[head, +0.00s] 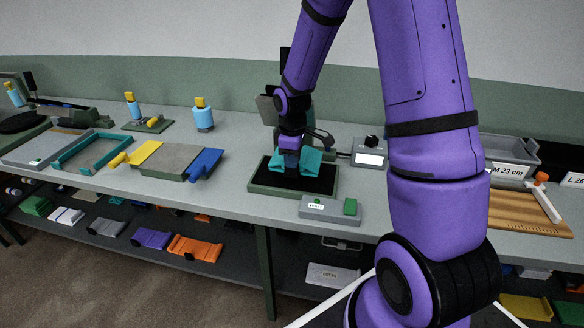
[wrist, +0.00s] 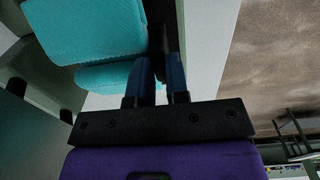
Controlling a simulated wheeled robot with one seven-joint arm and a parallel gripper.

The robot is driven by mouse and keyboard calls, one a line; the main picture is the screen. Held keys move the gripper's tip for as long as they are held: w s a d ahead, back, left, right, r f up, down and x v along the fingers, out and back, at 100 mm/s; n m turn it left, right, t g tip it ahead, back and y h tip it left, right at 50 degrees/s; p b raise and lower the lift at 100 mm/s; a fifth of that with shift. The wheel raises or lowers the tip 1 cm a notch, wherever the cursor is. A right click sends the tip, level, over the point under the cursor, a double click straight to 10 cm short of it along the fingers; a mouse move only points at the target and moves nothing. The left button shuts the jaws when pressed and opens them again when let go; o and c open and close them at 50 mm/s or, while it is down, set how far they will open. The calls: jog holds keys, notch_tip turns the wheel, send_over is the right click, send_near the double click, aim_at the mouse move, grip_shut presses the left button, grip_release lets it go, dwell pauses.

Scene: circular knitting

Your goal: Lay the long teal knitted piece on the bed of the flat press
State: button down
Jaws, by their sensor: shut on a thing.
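The teal knitted piece (head: 311,160) hangs folded from my gripper (head: 289,160), with a flap on each side. It also shows in the wrist view (wrist: 85,32), beside and behind the fingers. My gripper is shut on it, also in the wrist view (wrist: 160,60). It is over the black bed (head: 265,184) of the flat press (head: 255,190). I cannot tell whether the piece's lower edge touches the bed. My gripper and wrist hide part of the piece and the back of the press.
A grey control box (head: 330,212) with a green button stands in front of the press. A grey block with yellow and blue pieces (head: 165,162) lies to the left. A wooden board (head: 520,212) lies at the right.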

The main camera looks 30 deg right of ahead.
jog(key=shift+s+a+f, duration=0.1)
jog(key=shift+a+f, duration=0.05)
jog(key=shift+f, duration=1.35)
jog(key=c, duration=1.1)
grip_release()
jog(key=shift+f, duration=0.15)
notch_tip(320, 180, up, 13)
notch_tip(320, 180, up, 7)
jog(key=m+t, duration=0.1)
jog(key=m, duration=0.1)
send_over(292, 174)
jog(key=s+a, duration=0.2)
jog(key=s, duration=0.2)
jog(key=s+a+r+m+t, duration=0.2)
jog(key=s+r, duration=0.4)
jog(key=s, duration=0.4)
jog(key=s+a+r+m+t, duration=0.2)
jog(key=s+r+m, duration=0.3)
jog(key=s, duration=0.6)
jog(key=shift+s+a+r, duration=0.15)
jog(key=shift+a+r, duration=0.25)
jog(key=shift+r, duration=0.05)
